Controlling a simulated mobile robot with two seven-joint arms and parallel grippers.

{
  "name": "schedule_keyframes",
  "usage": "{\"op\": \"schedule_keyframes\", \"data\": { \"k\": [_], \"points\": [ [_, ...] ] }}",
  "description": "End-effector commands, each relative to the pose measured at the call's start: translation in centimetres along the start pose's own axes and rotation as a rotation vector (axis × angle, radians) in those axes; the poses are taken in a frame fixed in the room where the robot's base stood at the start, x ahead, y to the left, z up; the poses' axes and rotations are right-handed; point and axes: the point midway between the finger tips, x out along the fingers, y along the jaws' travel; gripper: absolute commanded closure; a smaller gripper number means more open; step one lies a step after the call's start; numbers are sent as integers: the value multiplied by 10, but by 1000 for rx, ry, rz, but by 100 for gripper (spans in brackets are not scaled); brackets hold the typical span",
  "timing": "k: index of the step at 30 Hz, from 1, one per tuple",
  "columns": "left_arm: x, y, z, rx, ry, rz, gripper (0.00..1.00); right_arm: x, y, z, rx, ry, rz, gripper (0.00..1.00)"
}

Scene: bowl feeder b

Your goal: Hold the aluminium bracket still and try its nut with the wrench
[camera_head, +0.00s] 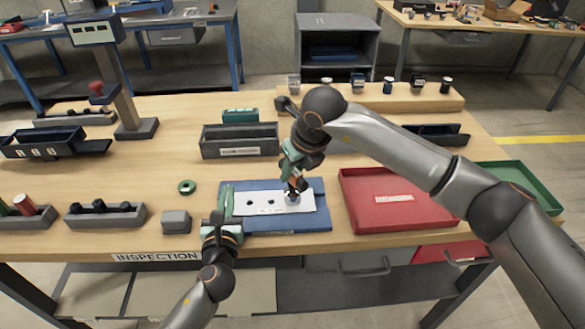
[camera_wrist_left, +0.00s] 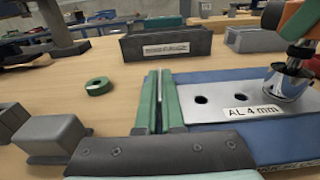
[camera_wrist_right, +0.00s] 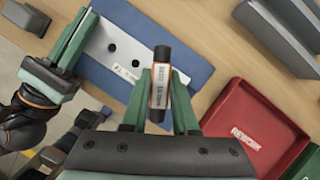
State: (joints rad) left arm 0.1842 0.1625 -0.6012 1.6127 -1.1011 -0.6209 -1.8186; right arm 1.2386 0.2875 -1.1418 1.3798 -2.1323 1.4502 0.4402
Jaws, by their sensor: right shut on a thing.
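The aluminium bracket (camera_head: 272,205), a pale plate labelled AL 4 mm with two open holes in view (camera_wrist_left: 232,95), lies on a blue mat (camera_head: 318,222). A thin upright strip at its left end stands between the green fingers of my left gripper (camera_head: 226,200); the left wrist view (camera_wrist_left: 160,105) does not show whether they press on it. My right gripper (camera_head: 293,163) is shut on the wrench (camera_head: 295,184), a dark and orange driver-like tool (camera_wrist_right: 160,85). Its metal lower end (camera_wrist_left: 288,82) meets the plate's right part. The nut is hidden there.
A red REWORK tray (camera_head: 360,217) is right of the mat, a green tray (camera_head: 535,187) beyond it. A grey bin (camera_head: 240,143) stands behind. A green ring (camera_head: 187,187) and a grey block (camera_head: 176,222) lie left. Bare wood separates the ring and bin.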

Motion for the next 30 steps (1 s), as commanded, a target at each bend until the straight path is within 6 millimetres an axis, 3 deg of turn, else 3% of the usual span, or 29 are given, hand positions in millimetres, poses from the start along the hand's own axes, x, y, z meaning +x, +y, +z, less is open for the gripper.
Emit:
{"op": "schedule_keyframes", "data": {
  "k": [21, 30],
  "points": [
    [0, 0, 0, 0, 0, 0, 100, 5, 0, -2, 3, -1, -1, 100],
    [0, 0, 0, 0, 0, 0, 100, 5, 0, -2, 174, -2, -75, 100]
  ]
}}
